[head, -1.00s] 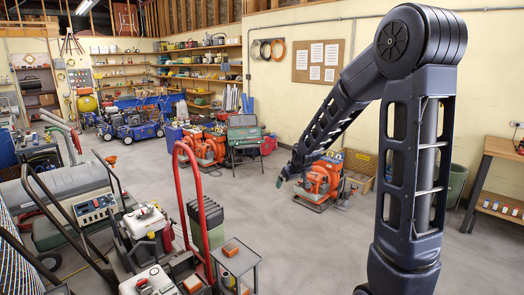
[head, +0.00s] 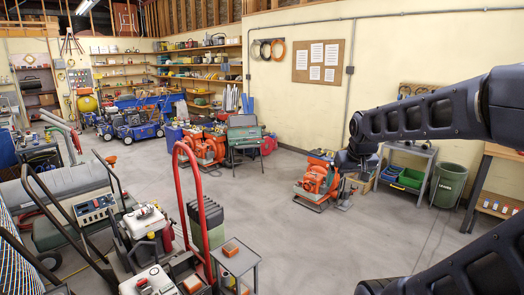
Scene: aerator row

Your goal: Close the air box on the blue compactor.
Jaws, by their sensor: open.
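Several blue wheeled machines (head: 128,121) stand in a row at the back left. At this distance I cannot tell which, if any, is the blue compactor, and no air box or lid can be made out. Orange compactors stand at the back middle (head: 206,145) and farther right (head: 317,183). My arm reaches in from the right edge, and its dark wrist bends down beside the right orange compactor. My gripper (head: 343,183) is small and dark there, open, with nothing seen between its fingers. It is far from the blue machines.
A red-handled hand truck (head: 189,150), a small grey table (head: 236,262) and engine-driven machines (head: 146,222) crowd the left foreground. A green case on a stand (head: 245,138) is at the back middle. A cart (head: 408,172) and green bin (head: 448,185) line the right wall. The middle floor is open.

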